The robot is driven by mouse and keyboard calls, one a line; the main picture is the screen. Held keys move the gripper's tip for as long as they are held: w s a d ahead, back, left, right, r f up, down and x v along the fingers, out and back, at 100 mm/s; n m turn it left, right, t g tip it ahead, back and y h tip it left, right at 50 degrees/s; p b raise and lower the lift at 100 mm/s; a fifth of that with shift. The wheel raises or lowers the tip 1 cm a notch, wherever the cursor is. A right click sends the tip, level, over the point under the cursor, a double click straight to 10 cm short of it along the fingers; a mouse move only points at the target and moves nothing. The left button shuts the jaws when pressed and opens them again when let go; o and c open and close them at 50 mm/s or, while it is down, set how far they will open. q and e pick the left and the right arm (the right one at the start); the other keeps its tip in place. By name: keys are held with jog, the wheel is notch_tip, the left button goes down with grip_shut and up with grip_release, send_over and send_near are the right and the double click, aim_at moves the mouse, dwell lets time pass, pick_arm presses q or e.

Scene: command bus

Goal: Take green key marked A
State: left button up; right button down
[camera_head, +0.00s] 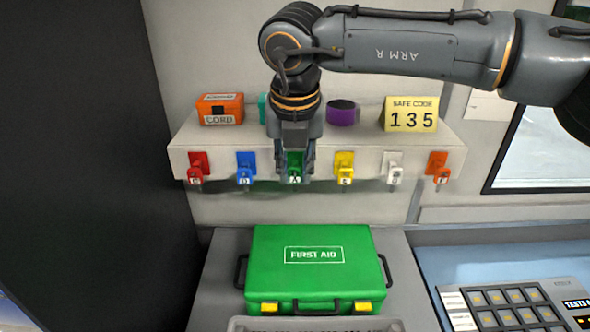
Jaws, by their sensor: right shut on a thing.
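The green key marked A (295,170) hangs on the front face of the white shelf (235,160), in a row of coloured keys. My right gripper (295,172) comes down from above and is shut on the green key, with one finger on each side of it. The key is still at its place in the row, and the fingers hide its edges. My left gripper is not in view.
Beside it hang a blue key (245,168) and a yellow key (344,166). On the shelf stand an orange cord box (220,108), a purple round thing (341,113) and a yellow safe code sign (410,114). A green first aid case (313,270) lies below.

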jog(key=shift+s+b, duration=0.3)
jog(key=shift+s+b, duration=0.85)
jog(key=shift+s, duration=0.3)
jog(key=shift+r, duration=0.15)
jog(key=s+r, duration=0.1)
jog(key=s, duration=0.1)
jog(key=s+r+b, duration=0.1)
jog(key=s+r, duration=0.1)
dwell(0.6)
